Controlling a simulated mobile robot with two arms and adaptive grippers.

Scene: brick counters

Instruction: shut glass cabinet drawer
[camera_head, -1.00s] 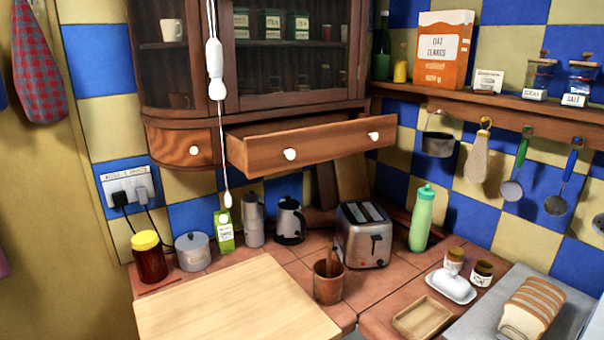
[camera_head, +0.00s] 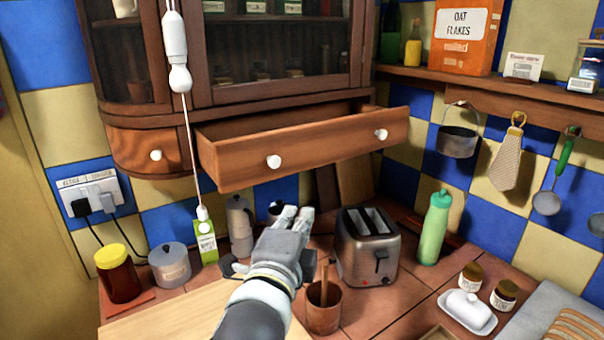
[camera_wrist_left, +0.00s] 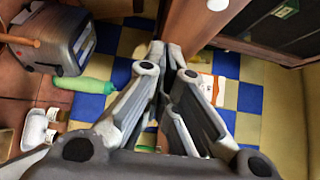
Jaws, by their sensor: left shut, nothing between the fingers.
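The wide wooden drawer (camera_head: 320,148) of the glass cabinet (camera_head: 275,95) is pulled out, with a gap showing behind its front. It has two white knobs, the left one (camera_head: 274,162) and the right one (camera_head: 381,134). My left gripper (camera_head: 297,212) is shut and empty, below the drawer front and apart from it in the head view. In the left wrist view its fingertips (camera_wrist_left: 168,50) are together, close to the brown drawer front (camera_wrist_left: 197,24); whether they touch cannot be told. My right gripper is not in view.
Below the drawer stand a toaster (camera_head: 366,248), a utensil pot (camera_head: 324,308), a green bottle (camera_head: 434,228) and a carton (camera_head: 206,242). A white light-pull (camera_head: 176,50) hangs in front of the cabinet. A small shut drawer (camera_head: 150,150) sits at left.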

